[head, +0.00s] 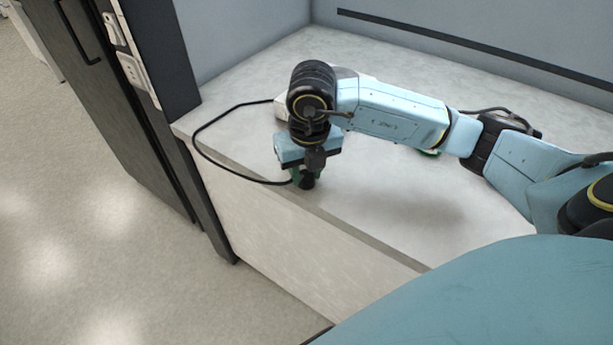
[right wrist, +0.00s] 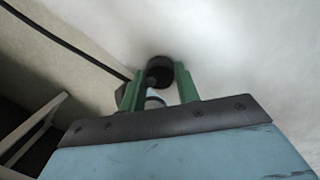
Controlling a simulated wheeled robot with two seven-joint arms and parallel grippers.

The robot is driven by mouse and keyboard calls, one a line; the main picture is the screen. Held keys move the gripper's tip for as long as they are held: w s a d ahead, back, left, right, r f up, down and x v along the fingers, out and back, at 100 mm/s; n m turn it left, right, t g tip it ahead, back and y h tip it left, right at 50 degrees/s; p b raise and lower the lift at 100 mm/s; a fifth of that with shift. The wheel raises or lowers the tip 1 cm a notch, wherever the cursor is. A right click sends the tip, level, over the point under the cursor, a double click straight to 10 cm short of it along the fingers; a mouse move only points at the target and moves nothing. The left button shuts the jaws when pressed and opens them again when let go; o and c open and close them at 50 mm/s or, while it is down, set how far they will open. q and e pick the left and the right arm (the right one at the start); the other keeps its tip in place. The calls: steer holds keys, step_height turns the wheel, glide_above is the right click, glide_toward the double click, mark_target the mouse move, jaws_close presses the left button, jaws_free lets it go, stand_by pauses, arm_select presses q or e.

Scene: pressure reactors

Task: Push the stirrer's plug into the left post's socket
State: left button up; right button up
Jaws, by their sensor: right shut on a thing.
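My right gripper (head: 306,180) points down over the bench's front edge. Its green fingers are shut on the black plug, which shows between them in the right wrist view (right wrist: 160,70). The stirrer's black cable (head: 197,150) loops left over the bench edge and back to the gripper. The stirrer (head: 281,108) is a pale body mostly hidden behind my right arm. The left post (head: 160,48) is dark and stands at the bench's left end. A white socket plate (head: 132,71) is on it, well up and left of the gripper. My left gripper is not in view.
The pale bench top (head: 390,205) is mostly clear in front of the arm. Another dark cable (head: 500,111) and a small green-edged item (head: 430,153) lie partly hidden behind my arm. A dark cabinet (head: 110,110) stands left; open floor (head: 70,220) is in front.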

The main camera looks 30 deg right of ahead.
mark_target(304, 175)
steer(key=shift+f, duration=0.3)
step_height(304, 175, up, 10)
steer(key=p, duration=0.1)
steer(key=shift+a+p, duration=0.2)
steer(key=shift+p, duration=0.2)
steer(key=shift+r, duration=0.1)
